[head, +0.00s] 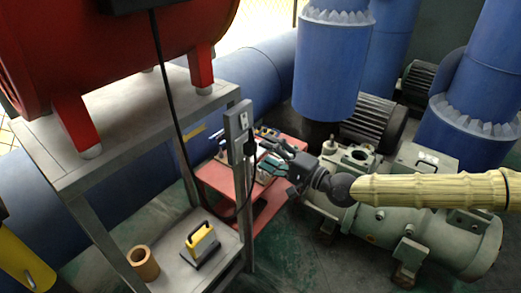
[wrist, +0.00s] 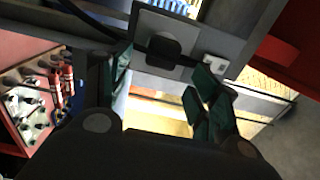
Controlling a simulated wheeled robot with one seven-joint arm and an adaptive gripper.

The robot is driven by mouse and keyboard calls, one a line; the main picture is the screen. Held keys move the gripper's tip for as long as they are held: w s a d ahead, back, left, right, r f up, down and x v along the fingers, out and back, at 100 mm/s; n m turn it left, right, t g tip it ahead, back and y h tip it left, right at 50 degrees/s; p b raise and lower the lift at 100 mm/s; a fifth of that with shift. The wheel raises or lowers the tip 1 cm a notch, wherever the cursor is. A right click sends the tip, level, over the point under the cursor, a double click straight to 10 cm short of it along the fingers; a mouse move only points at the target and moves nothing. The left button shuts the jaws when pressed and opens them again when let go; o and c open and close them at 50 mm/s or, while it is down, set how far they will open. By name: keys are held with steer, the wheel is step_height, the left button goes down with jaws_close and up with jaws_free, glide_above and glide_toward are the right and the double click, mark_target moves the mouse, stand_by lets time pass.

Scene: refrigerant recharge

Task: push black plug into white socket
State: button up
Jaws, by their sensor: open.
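The black plug (wrist: 165,48) shows in the wrist view in front of the grey panel, with a black cable on its left. I cannot tell whether it touches the panel or how deep it sits. A white socket face (wrist: 215,63) shows to its right. In the head view the white socket (head: 242,120) is on the upper part of the grey panel, and the dark plug (head: 250,146) is lower down. My gripper (wrist: 160,88) is open, with its green-padded fingers apart and nothing between them. In the head view my gripper (head: 264,152) is just right of the plug.
The grey panel (head: 231,123) is fixed to a post of a metal shelf (head: 150,95) carrying a red tank (head: 110,40). A yellow-handled tool (head: 201,240) and a tan cylinder (head: 143,263) stand on the lower shelf. A red table (head: 215,178) stands behind; green machinery (head: 430,235) is at right.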

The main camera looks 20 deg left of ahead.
steer(key=v, duration=0.7)
steer(key=shift+d, duration=0.25)
steer(key=shift+s, duration=0.1)
steer(key=s+a+f+g+h+p, duration=0.2)
steer(key=s+a+f+h, duration=0.1)
steer(key=s+f, duration=0.85)
steer(key=s+d+f+g+h+p, duration=0.1)
steer(key=s+d+f+h, duration=0.15)
steer(key=s+f, duration=0.35)
steer(key=s+d+f+g+h+p, duration=0.1)
steer(key=s+d+f+g+h, duration=0.15)
steer(key=s+f, duration=0.45)
steer(key=s+d+f+n+h+p, duration=0.1)
steer(key=s+d+f+h, duration=0.1)
steer(key=d+f, duration=0.3)
steer(key=s+d+f+n+h, duration=0.1)
steer(key=s+d+f, duration=0.2)
steer(key=d, duration=0.3)
steer(key=s+d+h, duration=0.2)
steer(key=d+h, duration=0.1)
steer(key=d, duration=0.6)
steer(key=s+d+n+h+p, duration=0.1)
steer(key=s+d+h, duration=0.1)
steer(key=d, duration=0.7)
steer(key=shift+d+f+n+g+h, duration=0.15)
steer(key=shift+f+n+g+h, duration=0.15)
steer(key=shift+h, duration=0.3)
steer(key=shift+s, duration=0.1)
